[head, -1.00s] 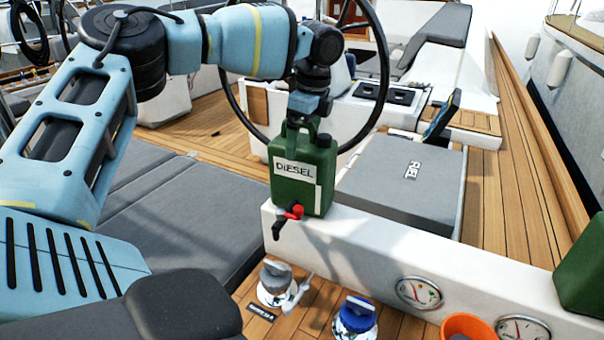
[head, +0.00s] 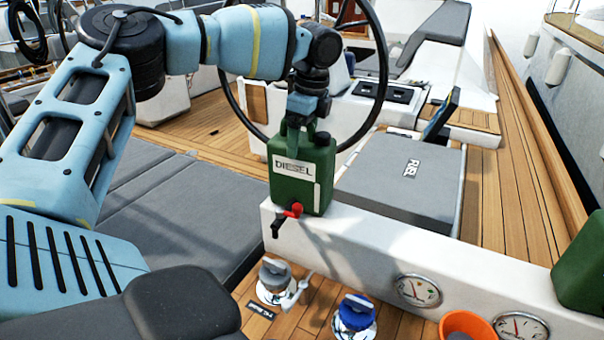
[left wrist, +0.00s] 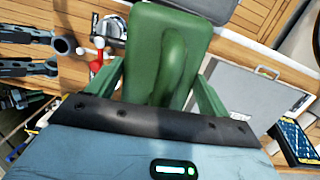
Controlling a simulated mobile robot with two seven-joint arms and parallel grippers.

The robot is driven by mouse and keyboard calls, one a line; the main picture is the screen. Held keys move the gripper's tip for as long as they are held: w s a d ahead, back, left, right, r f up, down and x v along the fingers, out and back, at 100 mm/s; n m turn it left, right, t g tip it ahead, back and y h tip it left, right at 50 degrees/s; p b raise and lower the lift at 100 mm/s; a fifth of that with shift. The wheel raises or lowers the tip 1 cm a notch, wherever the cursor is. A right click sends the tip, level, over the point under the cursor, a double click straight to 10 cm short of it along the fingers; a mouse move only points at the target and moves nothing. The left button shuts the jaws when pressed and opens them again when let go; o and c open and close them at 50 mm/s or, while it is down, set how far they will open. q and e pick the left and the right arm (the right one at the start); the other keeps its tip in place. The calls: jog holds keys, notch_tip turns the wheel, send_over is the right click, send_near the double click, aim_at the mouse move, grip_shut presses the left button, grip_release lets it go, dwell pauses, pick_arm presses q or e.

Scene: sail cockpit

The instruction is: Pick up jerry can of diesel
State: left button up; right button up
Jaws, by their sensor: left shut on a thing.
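The green jerry can (head: 318,185) with a white DIESEL label stands upright at the near left end of the white ledge in the head view. I cannot tell whether its base touches the ledge. My left gripper (head: 300,124) reaches down from above and is shut on the can's top handle. In the left wrist view the can (left wrist: 160,45) fills the middle, directly in front of the gripper. My right gripper is not in view.
A red tap with a black lever (head: 280,222) is just below the can. Winches (head: 355,316), an orange container (head: 468,326) and gauges (head: 418,291) are near the front. A black steering wheel (head: 382,60) stands behind my arm. Another green object (head: 582,268) is at the right edge.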

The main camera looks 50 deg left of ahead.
pick_arm(q)
jog(key=shift+w+r, duration=0.1)
jog(key=shift+r, duration=0.05)
jog(key=shift+r, duration=0.15)
jog(key=shift+r, duration=1.65)
jog(key=s+d+r+b, duration=0.1)
jog(key=s+d, duration=0.9)
jog(key=d, duration=0.2)
jog(key=shift+d+r+b, duration=0.15)
jog(key=shift+d+b, duration=0.15)
jog(key=shift+d, duration=0.05)
